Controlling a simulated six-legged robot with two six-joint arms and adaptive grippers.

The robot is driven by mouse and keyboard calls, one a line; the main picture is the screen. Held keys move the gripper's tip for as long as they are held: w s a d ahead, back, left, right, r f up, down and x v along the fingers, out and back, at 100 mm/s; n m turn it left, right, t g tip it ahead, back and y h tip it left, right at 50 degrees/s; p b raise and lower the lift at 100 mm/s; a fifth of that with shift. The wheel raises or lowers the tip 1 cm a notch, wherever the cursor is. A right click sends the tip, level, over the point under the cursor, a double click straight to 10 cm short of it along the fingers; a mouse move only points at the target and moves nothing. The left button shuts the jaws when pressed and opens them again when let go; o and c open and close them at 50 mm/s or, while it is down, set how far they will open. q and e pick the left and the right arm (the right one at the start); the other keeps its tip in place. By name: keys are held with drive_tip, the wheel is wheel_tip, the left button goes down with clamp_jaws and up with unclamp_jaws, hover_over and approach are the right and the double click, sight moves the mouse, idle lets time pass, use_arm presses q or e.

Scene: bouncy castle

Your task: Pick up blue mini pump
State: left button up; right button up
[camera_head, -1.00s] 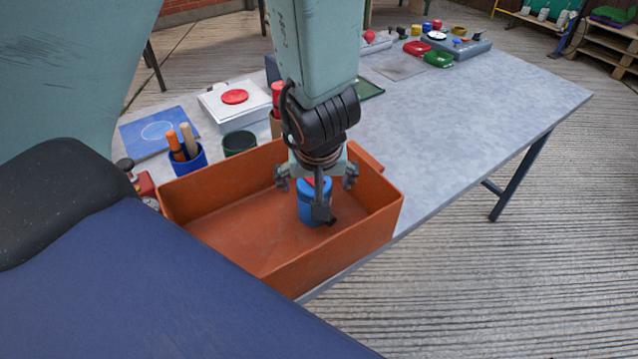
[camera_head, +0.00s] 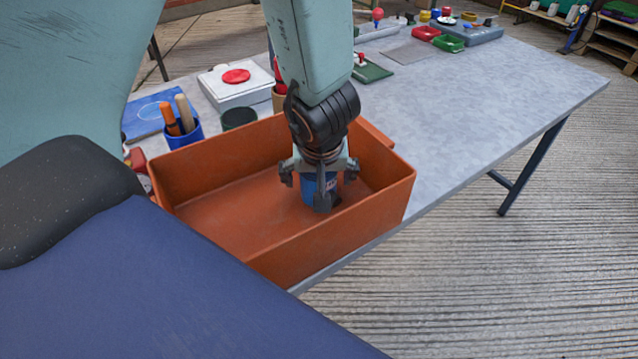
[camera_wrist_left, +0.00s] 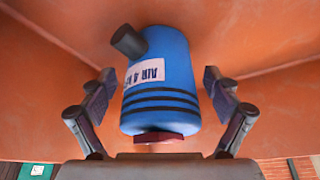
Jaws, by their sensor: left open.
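The blue mini pump (camera_head: 310,191) stands in the orange bin (camera_head: 225,215), near its right end. In the left wrist view the pump (camera_wrist_left: 165,95) is a blue cylinder with black bands, a white label, a dark nozzle and a red part at the end nearest the gripper. My left gripper (camera_head: 320,185) points down over the pump with its fingers around it. In the left wrist view the fingers of the left gripper (camera_wrist_left: 160,95) are open, one on each side, with gaps to the pump. My right gripper is not in view.
The bin's walls rise close around the gripper. Behind the bin on the grey table (camera_head: 470,110) are a blue cup with handles (camera_head: 184,134), a dark green pot (camera_head: 239,118) and a white box with a red button (camera_head: 236,84). The table's right part is mostly clear.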

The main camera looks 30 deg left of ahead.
use_arm(q)
drive_tip(key=shift+c, duration=0.4)
drive_tip(key=c, duration=1.5)
drive_tip(key=shift+c, duration=0.2)
drive_tip(key=shift+r, duration=0.1)
